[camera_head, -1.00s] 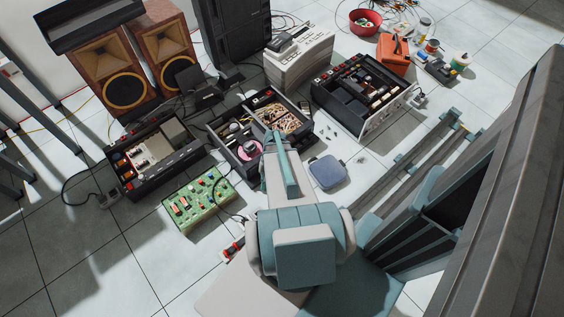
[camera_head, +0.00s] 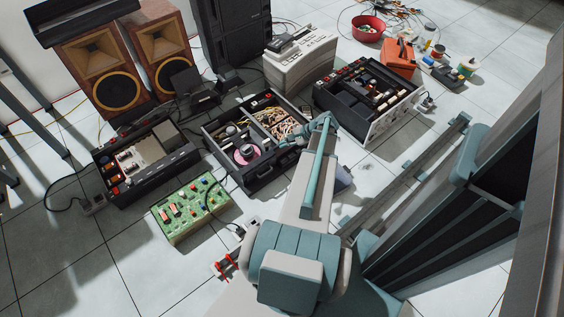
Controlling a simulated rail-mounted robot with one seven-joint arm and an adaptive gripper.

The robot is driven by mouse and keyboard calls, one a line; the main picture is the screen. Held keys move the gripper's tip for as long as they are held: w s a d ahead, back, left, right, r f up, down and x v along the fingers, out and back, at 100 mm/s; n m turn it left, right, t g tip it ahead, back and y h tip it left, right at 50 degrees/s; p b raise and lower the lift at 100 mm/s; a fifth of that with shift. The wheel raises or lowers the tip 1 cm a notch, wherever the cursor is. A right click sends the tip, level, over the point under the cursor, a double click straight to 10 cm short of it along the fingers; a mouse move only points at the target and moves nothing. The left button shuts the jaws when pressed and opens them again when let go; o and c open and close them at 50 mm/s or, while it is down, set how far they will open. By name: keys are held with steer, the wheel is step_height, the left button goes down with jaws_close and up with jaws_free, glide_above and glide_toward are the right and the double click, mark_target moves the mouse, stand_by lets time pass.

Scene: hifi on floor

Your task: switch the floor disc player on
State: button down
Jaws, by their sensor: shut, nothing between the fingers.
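Another is an open black chassis (camera_head: 150,163) at the left, with boards inside. My arm reaches up the middle of the view and bends left at its teal wrist. My gripper (camera_head: 287,143), small and dark, appears shut and empty over the near right edge of the black parts case (camera_head: 264,176). Its fingertips are hard to make out.
A green circuit board (camera_head: 191,208) lies at the front left. A pale printer-like device (camera_head: 300,65), speakers (camera_head: 107,75) and a dark tower (camera_head: 232,32) stand behind. A red bowl (camera_head: 367,29) and an orange toolbox (camera_head: 398,58) are at the back right. Bare floor lies at the lower left.

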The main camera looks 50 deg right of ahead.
steer(key=shift+f, duration=0.1)
stand_by(0.3)
steer(key=b, duration=0.6)
glide_above(285, 161)
step_height(285, 161, down, 7)
steer(key=shift+w+r, duration=0.1)
steer(key=shift+f, duration=0.95)
steer(key=shift+f, duration=0.15)
stand_by(0.3)
steer(key=shift+f, duration=0.25)
steer(key=shift+f, duration=0.4)
stand_by(0.7)
steer(key=shift+r+p, duration=0.2)
steer(key=shift+p, duration=0.2)
steer(key=shift+r+p, duration=0.6)
